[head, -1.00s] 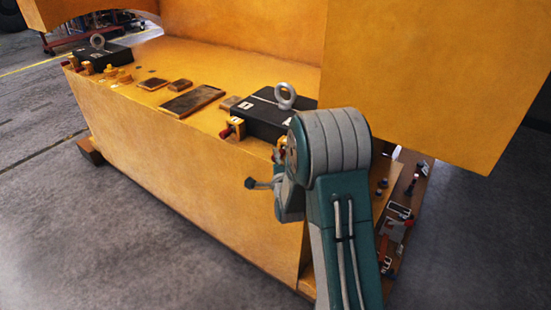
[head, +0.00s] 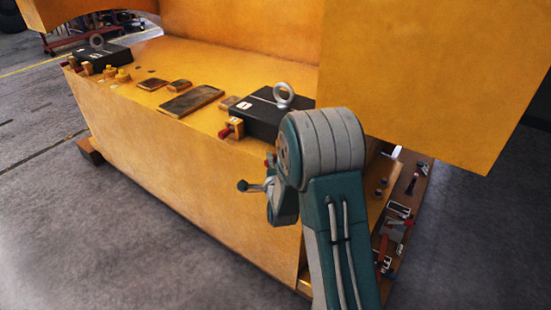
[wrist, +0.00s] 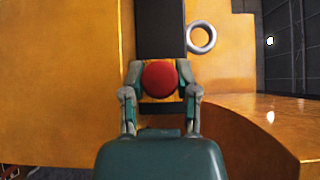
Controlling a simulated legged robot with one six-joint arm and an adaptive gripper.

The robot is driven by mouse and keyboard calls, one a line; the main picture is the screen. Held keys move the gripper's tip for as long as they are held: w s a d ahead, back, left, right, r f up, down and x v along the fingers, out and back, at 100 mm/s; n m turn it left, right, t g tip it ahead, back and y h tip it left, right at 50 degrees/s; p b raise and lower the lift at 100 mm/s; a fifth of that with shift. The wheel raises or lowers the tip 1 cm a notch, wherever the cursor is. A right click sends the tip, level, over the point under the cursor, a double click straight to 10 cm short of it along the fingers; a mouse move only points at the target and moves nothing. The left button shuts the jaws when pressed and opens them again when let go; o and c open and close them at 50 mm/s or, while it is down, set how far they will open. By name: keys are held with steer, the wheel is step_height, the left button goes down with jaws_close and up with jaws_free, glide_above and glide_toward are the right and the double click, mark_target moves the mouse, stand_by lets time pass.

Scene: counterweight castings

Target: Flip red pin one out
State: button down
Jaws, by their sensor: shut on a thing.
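A black casting (head: 262,117) with a grey lifting ring (head: 284,95) lies on the yellow ledge (head: 160,72). A red pin (head: 224,133) in a yellow bracket sticks out from its left front end. In the wrist view, my gripper (wrist: 160,78) has a finger on each side of a round red knob (wrist: 160,74), shut on it. The black casting (wrist: 160,28) and its ring (wrist: 201,39) lie just beyond. I cannot read which number this pin carries.
Another black casting (head: 100,55) with a ring and red pins lies at the far left. Flat dark plates (head: 190,101) lie between the castings. A yellow wall (head: 410,80) rises close to the right. The floor (head: 150,240) in front is clear.

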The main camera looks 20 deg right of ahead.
steer(key=shift+s+a+f, duration=0.1)
steer(key=shift+s+a, duration=0.2)
steer(key=shift+a, duration=0.2)
steer(key=shift+s+a+f, duration=0.1)
steer(key=shift+s+a, duration=0.15)
steer(key=shift+a, duration=0.2)
steer(key=shift+c, duration=1.8)
jaws_free()
steer(key=shift+a, duration=0.25)
steer(key=shift+s+d+r, duration=0.1)
